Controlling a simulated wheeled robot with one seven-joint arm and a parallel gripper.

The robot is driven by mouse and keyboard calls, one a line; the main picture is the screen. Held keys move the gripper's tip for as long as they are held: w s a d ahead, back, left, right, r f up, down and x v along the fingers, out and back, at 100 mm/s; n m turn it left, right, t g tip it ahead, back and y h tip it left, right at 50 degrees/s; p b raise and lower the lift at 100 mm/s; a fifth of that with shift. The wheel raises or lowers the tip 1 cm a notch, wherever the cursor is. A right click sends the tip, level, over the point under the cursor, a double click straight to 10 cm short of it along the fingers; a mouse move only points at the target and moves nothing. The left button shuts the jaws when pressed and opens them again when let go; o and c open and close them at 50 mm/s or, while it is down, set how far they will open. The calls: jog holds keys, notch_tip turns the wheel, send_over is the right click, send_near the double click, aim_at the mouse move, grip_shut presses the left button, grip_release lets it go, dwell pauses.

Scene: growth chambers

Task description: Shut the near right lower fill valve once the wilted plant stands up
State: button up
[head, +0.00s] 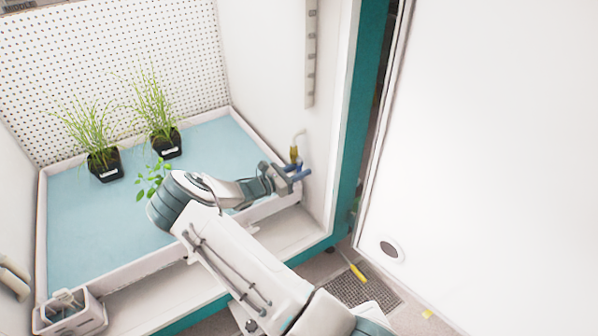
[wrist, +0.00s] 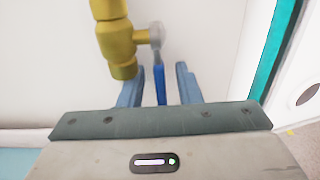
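The brass fill valve (head: 294,153) is on the chamber's right wall near the tray's front right corner. In the wrist view the brass valve body (wrist: 113,38) is at upper left, with its blue lever (wrist: 159,84) pointing down toward my gripper. My gripper (head: 297,176) is open at the valve. In the wrist view its blue fingers (wrist: 159,86) stand on both sides of the lever, with a gap showing on each side. A leafy green plant (head: 152,181) shows beside my arm. My arm hides its base, and I cannot tell how upright it is.
Two grassy plants in black pots (head: 104,166) (head: 167,144) stand at the back of the blue tray (head: 75,235). A grey caddy (head: 72,316) is at the front left. A white door panel (head: 490,150) stands at right. A yellow-handled tool (head: 357,272) is near the floor grate (head: 365,290).

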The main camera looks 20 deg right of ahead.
grip_shut()
